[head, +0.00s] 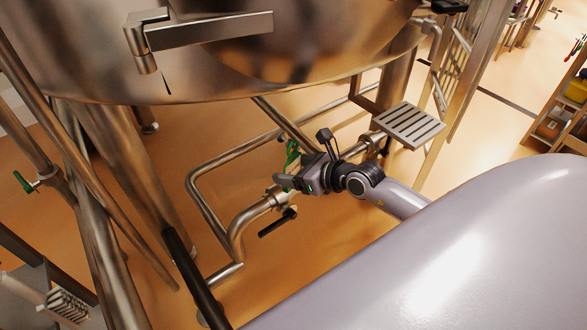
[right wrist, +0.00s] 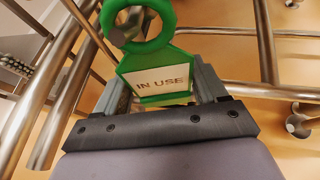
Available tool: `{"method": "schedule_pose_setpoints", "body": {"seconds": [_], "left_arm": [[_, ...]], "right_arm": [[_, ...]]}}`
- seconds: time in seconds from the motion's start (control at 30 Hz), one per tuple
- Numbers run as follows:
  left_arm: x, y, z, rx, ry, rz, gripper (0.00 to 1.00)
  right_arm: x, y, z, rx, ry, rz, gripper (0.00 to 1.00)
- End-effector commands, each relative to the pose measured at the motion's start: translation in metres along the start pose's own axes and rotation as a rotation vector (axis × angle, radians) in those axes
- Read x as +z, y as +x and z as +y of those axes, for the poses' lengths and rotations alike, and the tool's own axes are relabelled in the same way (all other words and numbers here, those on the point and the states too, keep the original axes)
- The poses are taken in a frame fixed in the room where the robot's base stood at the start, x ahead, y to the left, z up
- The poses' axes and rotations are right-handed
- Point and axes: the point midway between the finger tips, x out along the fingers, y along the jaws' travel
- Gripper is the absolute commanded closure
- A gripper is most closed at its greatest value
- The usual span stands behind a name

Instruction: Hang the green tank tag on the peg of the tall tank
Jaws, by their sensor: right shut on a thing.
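The green tank tag (right wrist: 155,75) has a white "IN USE" label and a ring at its top. My right gripper (right wrist: 157,98) is shut on the tag's lower body, and the ring stands clear of the fingers. In the head view the tag (head: 292,153) shows small and partly covered by my right gripper (head: 284,181), below a large steel tank (head: 330,62). A grey rounded metal part shows through the ring in the right wrist view; I cannot tell whether it is inside the ring or behind it. I cannot make out the peg for sure. My left gripper is out of view.
Steel pipes (head: 205,200) and a valve with a black handle (head: 277,222) lie close around my right gripper. A slotted metal step (head: 408,124) is to its right. Tank legs (head: 130,165) stand at left. A shelf (head: 562,110) is far right.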

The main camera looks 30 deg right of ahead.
Motion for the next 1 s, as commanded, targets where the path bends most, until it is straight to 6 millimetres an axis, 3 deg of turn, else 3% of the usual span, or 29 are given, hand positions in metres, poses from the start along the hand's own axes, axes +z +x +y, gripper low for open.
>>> {"method": "schedule_pose_setpoints", "body": {"seconds": [0.17,0.2,0.3,0.63,1.0], "left_arm": [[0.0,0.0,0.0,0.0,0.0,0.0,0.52],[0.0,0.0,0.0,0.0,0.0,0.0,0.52],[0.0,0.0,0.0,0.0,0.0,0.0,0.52],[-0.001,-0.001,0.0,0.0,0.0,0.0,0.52],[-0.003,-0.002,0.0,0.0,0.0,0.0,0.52]], "right_arm": [[0.0,0.0,0.0,0.0,0.0,0.0,0.58],[0.0,0.0,0.0,0.0,0.0,0.0,0.25],[0.0,0.0,0.0,0.0,0.0,0.0,0.0],[-0.001,-0.007,0.0,0.0,0.0,0.002,0.0],[-0.001,-0.054,0.0,0.0,-0.001,0.002,0.0]]}}
